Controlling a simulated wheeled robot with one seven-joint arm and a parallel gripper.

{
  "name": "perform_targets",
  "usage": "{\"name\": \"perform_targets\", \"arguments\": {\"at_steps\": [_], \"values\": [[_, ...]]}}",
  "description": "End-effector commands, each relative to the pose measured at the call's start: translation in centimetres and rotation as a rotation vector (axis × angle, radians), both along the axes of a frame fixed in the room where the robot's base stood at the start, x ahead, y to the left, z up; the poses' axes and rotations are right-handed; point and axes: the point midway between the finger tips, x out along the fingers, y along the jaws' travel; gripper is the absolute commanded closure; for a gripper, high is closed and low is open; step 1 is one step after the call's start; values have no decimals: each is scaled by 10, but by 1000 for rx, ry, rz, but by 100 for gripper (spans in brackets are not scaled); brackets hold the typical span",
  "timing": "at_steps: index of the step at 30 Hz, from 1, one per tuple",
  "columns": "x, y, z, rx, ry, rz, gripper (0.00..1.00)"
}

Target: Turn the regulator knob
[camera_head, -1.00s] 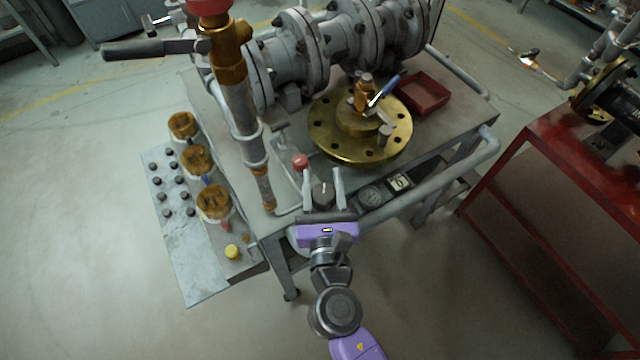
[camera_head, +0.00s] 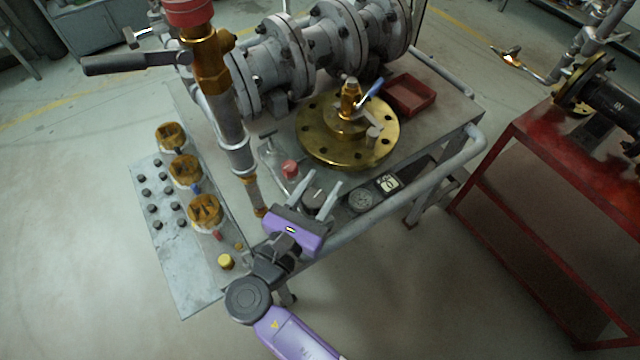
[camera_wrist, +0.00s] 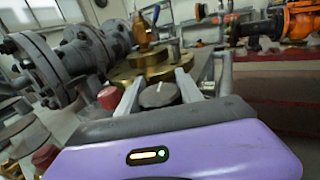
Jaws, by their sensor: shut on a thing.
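The regulator knob (camera_head: 314,198) is a dark round knob at the front edge of the grey cart. In the wrist view the knob (camera_wrist: 160,94) shows a pale pointer line on its top face. My gripper (camera_head: 320,184) has its two grey fingers on either side of the knob, and it is shut on it. In the wrist view my gripper (camera_wrist: 158,84) shows the fingers flanking the knob at left and right. The lower part of the knob is hidden behind my purple gripper body.
A red knob (camera_head: 290,169) stands just left of my gripper. A round gauge (camera_head: 361,201) and a small display (camera_head: 388,183) sit to the right. A brass flange (camera_head: 340,150) lies behind.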

Motion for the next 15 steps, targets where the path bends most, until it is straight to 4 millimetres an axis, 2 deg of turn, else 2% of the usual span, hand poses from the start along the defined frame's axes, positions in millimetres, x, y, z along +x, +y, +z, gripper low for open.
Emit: {"name": "perform_targets", "arguments": {"at_steps": [13,14,15], "values": [[0,-1,0,0,1,-10,97],[0,-1,0,0,1,-10,51],[0,-1,0,0,1,-10,43]]}}
